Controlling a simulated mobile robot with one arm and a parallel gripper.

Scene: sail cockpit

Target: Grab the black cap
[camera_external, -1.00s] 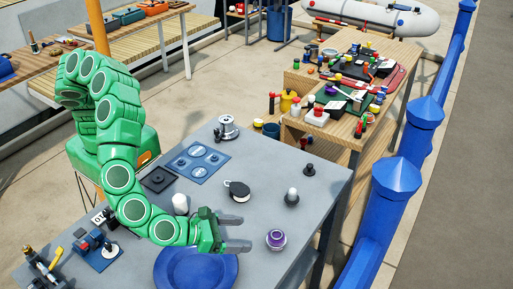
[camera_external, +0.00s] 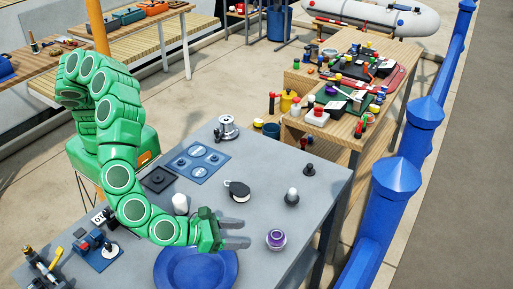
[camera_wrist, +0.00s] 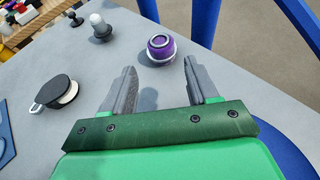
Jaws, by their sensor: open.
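A black round disc (camera_external: 238,187) with a white part under it lies on the grey table; it also shows at the left of the wrist view (camera_wrist: 54,89). A small black knob-like piece (camera_external: 309,169) stands further back; it shows at the wrist view's upper left (camera_wrist: 75,18). I cannot tell for sure which one is the black cap. My gripper (camera_external: 246,233) is low over the table's front part, in front of the disc and apart from both pieces. In the wrist view its fingers (camera_wrist: 160,74) are open with nothing between them.
A purple round piece (camera_external: 276,239) stands just right of my fingers. A white-topped knob (camera_external: 291,195) stands behind it. A blue bowl (camera_external: 165,272) is beside my gripper at the front.

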